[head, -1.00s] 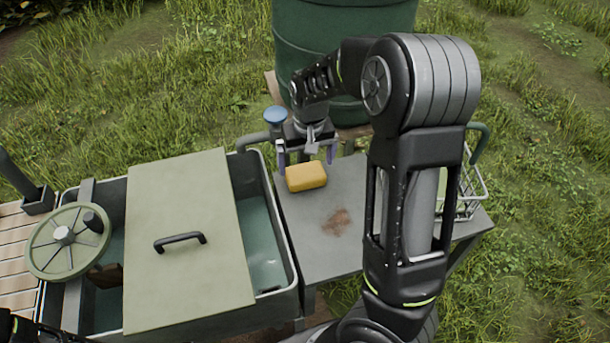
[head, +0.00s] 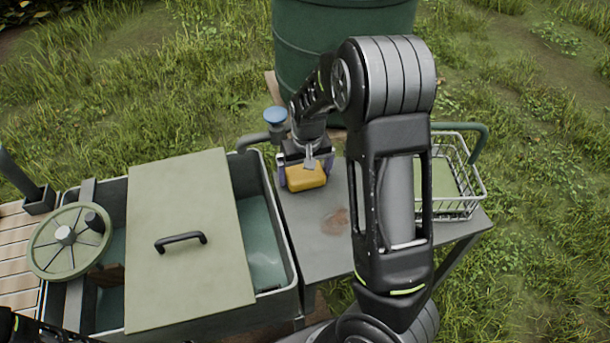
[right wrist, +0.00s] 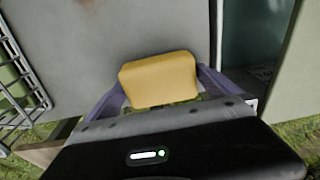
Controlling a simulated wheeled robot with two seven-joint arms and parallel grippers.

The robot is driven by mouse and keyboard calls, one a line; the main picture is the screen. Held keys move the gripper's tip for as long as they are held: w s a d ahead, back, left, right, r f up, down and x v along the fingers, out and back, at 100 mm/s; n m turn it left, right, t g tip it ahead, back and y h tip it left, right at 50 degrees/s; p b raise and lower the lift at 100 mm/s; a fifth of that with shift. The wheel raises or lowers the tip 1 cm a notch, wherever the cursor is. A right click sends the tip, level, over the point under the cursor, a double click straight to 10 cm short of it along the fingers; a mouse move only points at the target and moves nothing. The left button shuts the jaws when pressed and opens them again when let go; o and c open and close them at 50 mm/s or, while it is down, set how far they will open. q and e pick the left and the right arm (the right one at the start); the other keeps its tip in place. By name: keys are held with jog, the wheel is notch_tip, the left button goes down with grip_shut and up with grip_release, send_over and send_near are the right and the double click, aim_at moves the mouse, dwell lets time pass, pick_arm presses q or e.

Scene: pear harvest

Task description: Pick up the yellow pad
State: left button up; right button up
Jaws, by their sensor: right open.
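The yellow pad (head: 306,177) is a small block on the left part of the grey side table (head: 316,237). It also shows in the right wrist view (right wrist: 159,80), between the two purple fingers. My right gripper (head: 304,172) is open at the pad, with one finger on each side of it. In the right wrist view my right gripper (right wrist: 158,88) is wider than the pad, and I cannot tell whether the fingers touch it. My left gripper is not in view; only a dark piece of my left arm shows at the lower left corner.
A washing trough (head: 262,240) with a green lid board (head: 190,265) and a handwheel (head: 68,240) stands left of the table. A wire basket (head: 470,185) sits at the table's right. A blue-topped tap (head: 275,116) and green barrel (head: 300,50) stand behind. A brown stain marks the bare tabletop.

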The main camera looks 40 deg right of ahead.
aim_at(305, 171)
jog(key=shift+c, duration=0.4)
jog(key=c, duration=1)
jog(key=shift+r, duration=0.1)
notch_tip(305, 171, up, 10)
jog(key=shift+f, duration=0.1)
dwell(0.4)
